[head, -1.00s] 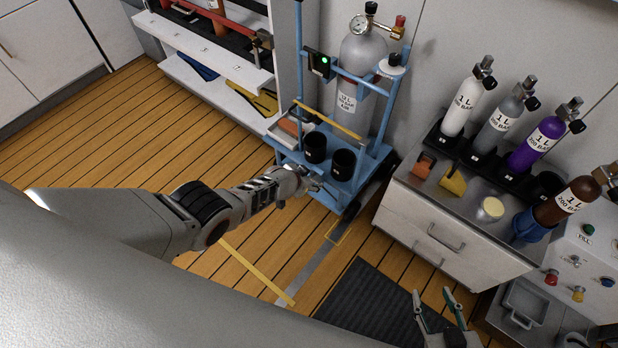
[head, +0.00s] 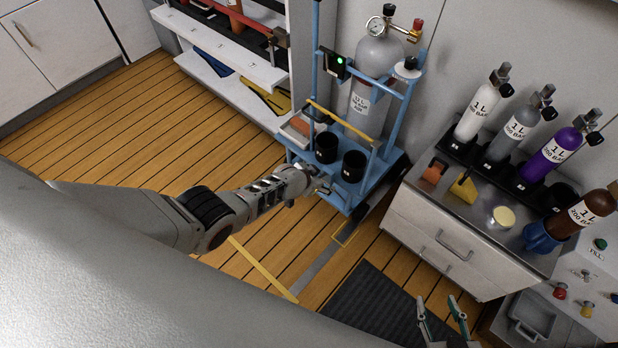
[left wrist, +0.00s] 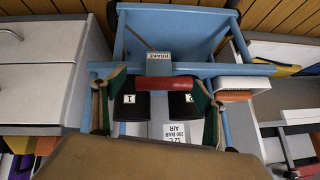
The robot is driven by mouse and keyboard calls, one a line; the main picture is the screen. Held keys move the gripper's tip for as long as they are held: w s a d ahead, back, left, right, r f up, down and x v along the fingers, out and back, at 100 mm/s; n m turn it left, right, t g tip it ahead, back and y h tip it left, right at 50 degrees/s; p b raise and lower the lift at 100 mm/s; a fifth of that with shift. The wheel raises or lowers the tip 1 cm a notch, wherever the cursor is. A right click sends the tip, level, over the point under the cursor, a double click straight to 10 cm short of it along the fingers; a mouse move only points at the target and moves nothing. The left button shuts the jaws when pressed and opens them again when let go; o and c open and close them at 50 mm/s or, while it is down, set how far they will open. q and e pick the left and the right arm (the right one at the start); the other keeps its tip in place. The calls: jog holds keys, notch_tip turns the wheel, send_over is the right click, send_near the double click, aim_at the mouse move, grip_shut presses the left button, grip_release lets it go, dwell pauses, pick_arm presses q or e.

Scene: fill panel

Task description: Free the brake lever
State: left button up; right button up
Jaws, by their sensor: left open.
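The blue trolley (head: 345,195) stands by the wall with a grey gas cylinder (head: 378,58) upright on it. In the left wrist view a red bar handle (left wrist: 164,83) sits by a label reading BRAKE (left wrist: 159,64), on the trolley's blue crossbar. This lever is not clear in the head view. My left gripper (head: 321,186) is at the trolley's near side, below two black cups. In its wrist view the left gripper (left wrist: 159,100) is open, with a green-padded finger on each side of the red handle, apart from it. My right gripper (head: 441,312) is open and empty at the bottom edge.
Two black cups (head: 340,158) stand on the trolley. A white drawer cabinet (head: 440,238) with several small cylinders stands to its right. A white shelf unit (head: 225,65) is behind left. A dark mat (head: 370,305) lies in front; wooden floor is clear at left.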

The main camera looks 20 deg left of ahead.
pick_arm(q)
jog(key=shift+v, duration=0.95)
jog(key=v, duration=0.9)
jog(key=shift+s+a+r, duration=0.2)
jog(key=shift+r, duration=0.05)
jog(key=s+r+t+p, duration=0.1)
jog(key=s+r+p, duration=0.3)
jog(key=s+r, duration=0.4)
jog(key=s+d+r+n+t+p, duration=0.1)
jog(key=s+r+p, duration=0.4)
jog(key=s, duration=1.4)
notch_tip(320, 180, up, 3)
jog(key=shift+s+d+f+t+h, duration=0.15)
jog(key=shift+s+d+t+h, duration=0.05)
jog(key=shift+t+h, duration=0.25)
pick_arm(e)
jog(key=shift+m, duration=0.4)
jog(key=r, duration=0.3)
jog(key=s+a+r, duration=0.1)
jog(key=r, duration=0.1)
jog(key=shift+s, duration=0.1)
jog(key=shift+w+d+r, duration=0.1)
jog(key=shift+w+r, duration=0.15)
jog(key=shift+r, duration=0.05)
jog(key=shift+s+f, duration=0.1)
jog(key=shift+f, duration=0.15)
